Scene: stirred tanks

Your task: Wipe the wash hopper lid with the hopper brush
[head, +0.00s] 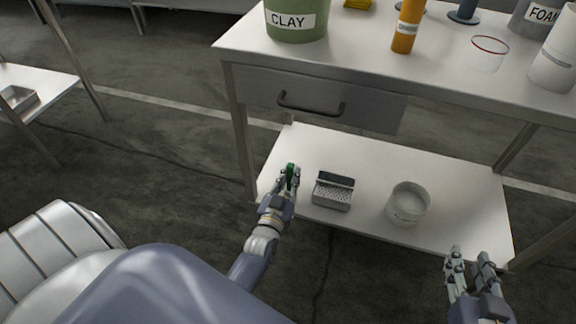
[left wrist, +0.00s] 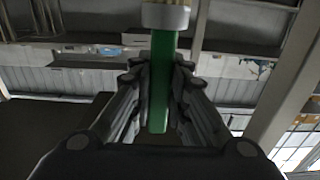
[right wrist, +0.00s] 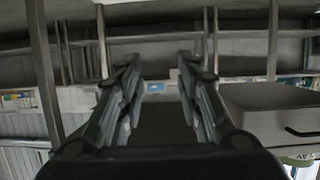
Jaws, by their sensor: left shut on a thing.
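My left gripper (head: 288,180) is shut on the green handle of a brush (left wrist: 160,85), in front of the lower shelf at its left end. In the head view only a small green piece (head: 290,172) shows between the fingers. My right gripper (head: 470,262) is open and empty near the shelf's front right corner. I cannot make out a wash hopper lid for certain in any view.
Above is a bench with a drawer (head: 312,98), a green CLAY bucket (head: 296,22) and an orange bottle (head: 406,28). Another table (head: 45,82) stands at left, with open floor between.

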